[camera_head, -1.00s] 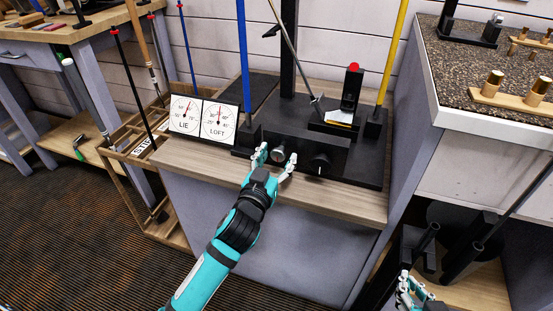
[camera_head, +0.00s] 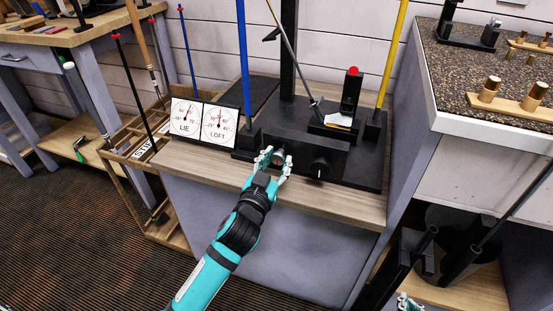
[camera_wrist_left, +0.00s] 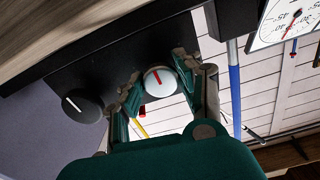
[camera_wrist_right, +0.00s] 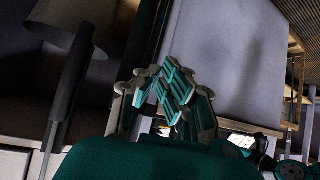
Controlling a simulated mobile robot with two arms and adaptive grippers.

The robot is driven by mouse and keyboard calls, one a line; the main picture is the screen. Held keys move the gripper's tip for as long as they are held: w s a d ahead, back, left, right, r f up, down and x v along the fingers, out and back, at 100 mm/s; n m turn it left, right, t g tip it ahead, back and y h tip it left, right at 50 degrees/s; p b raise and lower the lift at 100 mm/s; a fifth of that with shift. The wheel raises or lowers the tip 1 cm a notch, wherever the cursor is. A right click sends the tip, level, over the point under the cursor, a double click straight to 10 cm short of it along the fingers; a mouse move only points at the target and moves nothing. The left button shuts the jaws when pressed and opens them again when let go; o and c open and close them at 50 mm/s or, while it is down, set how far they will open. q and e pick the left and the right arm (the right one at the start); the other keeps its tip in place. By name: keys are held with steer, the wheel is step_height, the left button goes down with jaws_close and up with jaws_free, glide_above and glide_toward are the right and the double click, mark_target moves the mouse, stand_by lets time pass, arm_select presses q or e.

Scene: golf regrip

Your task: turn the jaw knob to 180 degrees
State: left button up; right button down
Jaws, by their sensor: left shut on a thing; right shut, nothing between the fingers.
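A silver-faced knob with a red line (camera_wrist_left: 158,78) is on the front of the black bending machine (camera_head: 300,140). My left gripper (camera_head: 277,161) is shut on this knob, a finger on each side, as the left wrist view shows. The red line looks nearly upright there, slightly tilted. A black knob with a white line (camera_head: 320,167) is to its right; it also shows in the left wrist view (camera_wrist_left: 82,105). I see no label telling which is the jaw knob. My right gripper (camera_wrist_right: 172,88) is shut and empty, low at the bottom edge of the head view.
LIE and LOFT dials (camera_head: 203,122) stand left of the machine on the wooden bench (camera_head: 215,170). A blue post (camera_head: 244,60) and a yellow post (camera_head: 394,55) rise beside it. A granite-topped counter (camera_head: 480,95) is at right. A black holder with tubes (camera_head: 430,250) stands below it.

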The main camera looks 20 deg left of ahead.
arm_select(q)
steer(key=shift+m, duration=0.3)
steer(key=o, duration=1.2)
steer(key=shift+c, duration=0.2)
arm_select(e)
steer(key=shift+s+d+f+g, duration=0.3)
steer(key=shift+s+f+g, duration=0.4)
steer(key=shift+s, duration=0.25)
arm_select(q)
steer(key=s, duration=1.2)
steer(key=shift+a, duration=0.2)
